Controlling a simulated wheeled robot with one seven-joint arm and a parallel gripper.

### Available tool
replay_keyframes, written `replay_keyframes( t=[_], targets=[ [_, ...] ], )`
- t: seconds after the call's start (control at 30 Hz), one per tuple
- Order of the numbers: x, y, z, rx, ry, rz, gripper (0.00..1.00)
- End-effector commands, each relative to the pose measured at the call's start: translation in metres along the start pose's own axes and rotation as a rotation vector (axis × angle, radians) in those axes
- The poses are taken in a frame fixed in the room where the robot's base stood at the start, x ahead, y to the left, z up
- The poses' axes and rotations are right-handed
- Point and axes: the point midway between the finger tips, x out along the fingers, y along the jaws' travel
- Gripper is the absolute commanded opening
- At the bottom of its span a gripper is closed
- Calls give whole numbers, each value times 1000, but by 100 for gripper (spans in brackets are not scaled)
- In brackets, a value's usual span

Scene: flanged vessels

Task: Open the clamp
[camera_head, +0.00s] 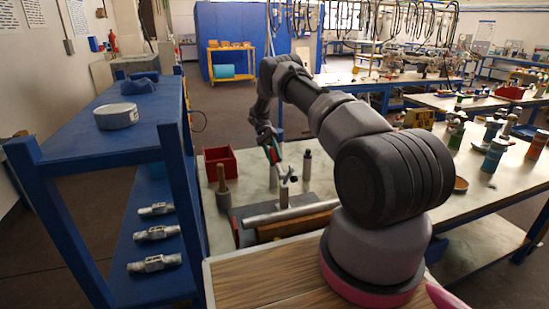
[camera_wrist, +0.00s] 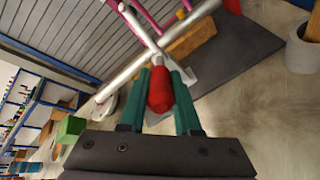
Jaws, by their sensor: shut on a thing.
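The clamp (camera_head: 284,183) is a pale metal piece standing upright by a metal pipe on the table in the head view. In the wrist view its thin metal lever (camera_wrist: 146,36) runs up and left from a red handle (camera_wrist: 160,92). My gripper (camera_wrist: 163,76), with green fingers, is shut around this red handle, one finger on each side. In the head view my gripper (camera_head: 271,150) is above the clamp, reaching down from behind it. The clamp's jaw is too small and partly hidden to tell whether it is open.
The metal pipe (camera_head: 291,212) lies beside a wooden block (camera_head: 297,227) on a dark plate (camera_head: 237,231). A red bin (camera_head: 220,163), a grey holder with a wooden handle (camera_head: 222,190) and a dark bottle (camera_head: 307,165) stand close by. A blue shelf (camera_head: 158,107) stands left.

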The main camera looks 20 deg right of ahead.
Motion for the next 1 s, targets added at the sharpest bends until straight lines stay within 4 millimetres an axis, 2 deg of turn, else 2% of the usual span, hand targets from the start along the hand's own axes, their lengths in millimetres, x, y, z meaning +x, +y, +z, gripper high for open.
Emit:
replay_keyframes(
  t=[0.17,0.2,0.23,0.27,0.7,1.0],
  targets=[
    [1,-1,-1,-3,-1,1,0],
    [1,-1,-1,-3,-1,1,43],
    [1,-1,-1,-3,-1,1,54],
    [1,-1,-1,-3,-1,1,62],
    [0,1,1,-2,9,-9,62],
    [-1,9,9,-3,89,-88,62]
  ],
)
